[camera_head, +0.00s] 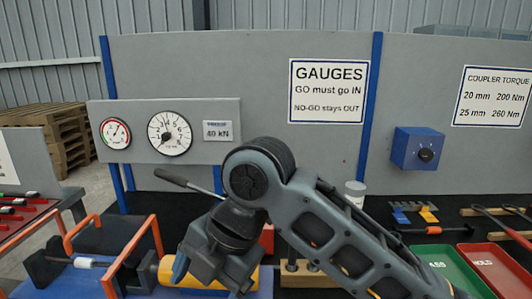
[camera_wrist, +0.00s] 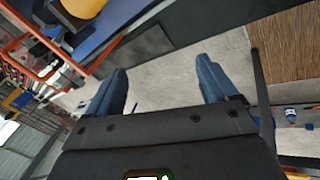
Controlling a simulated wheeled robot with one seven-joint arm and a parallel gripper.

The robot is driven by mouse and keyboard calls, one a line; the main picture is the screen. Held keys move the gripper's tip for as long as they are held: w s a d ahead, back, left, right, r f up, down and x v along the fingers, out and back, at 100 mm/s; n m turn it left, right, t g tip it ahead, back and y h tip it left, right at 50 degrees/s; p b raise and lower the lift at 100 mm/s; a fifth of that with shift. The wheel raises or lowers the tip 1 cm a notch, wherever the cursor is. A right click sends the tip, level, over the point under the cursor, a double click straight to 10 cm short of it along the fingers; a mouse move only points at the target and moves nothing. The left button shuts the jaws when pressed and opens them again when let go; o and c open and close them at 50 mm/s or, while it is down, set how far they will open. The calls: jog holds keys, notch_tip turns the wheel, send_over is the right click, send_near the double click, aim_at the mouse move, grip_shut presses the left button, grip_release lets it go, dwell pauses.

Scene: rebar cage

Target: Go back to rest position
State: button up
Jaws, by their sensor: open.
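My gripper (camera_wrist: 163,68) shows in the wrist view with its two blue-grey fingers wide apart and nothing between them. The wrist view looks past the fingers at pale grey floor. In the head view my arm is bent, with its elbow joint at the middle and my gripper end hanging low in front of the bench. A finger shows there close to the yellow cylinder (camera_head: 208,274); I cannot tell whether they touch. My arm hides part of the bench behind it.
An orange frame (camera_head: 150,222) stands on the blue fixture at left. A green tray (camera_head: 452,268) and a red tray (camera_head: 500,266) lie at right. The gauge panel (camera_head: 222,115) and blue knob box (camera_head: 418,148) are behind. A pallet stack (camera_head: 62,150) stands back left.

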jog(key=s+a+f+m+t+y, duration=0.35)
jog(key=a+m+y, duration=0.35)
jog(key=m, duration=0.4)
jog(key=s+d+f+m+t+h, duration=0.2)
jog(key=s+d+f+m+t, duration=0.15)
jog(key=d+m, duration=0.3)
jog(key=s+d+f+m+t+h, duration=0.25)
jog(key=s+d+m, duration=0.25)
jog(key=d, duration=0.3)
jog(key=s+d+f+m+t+h, duration=0.2)
jog(key=s+d+f+m+t, duration=0.25)
jog(key=d, duration=0.25)
jog(key=s+d+r+m+h, duration=0.2)
jog(key=s+d+r, duration=0.1)
jog(key=s+d, duration=0.5)
jog(key=s+d+r+m+h, duration=0.1)
jog(key=s+d+r+h, duration=0.2)
jog(key=s+d, duration=0.5)
jog(key=shift+s+m+t, duration=0.4)
jog(key=shift+s, duration=0.5)
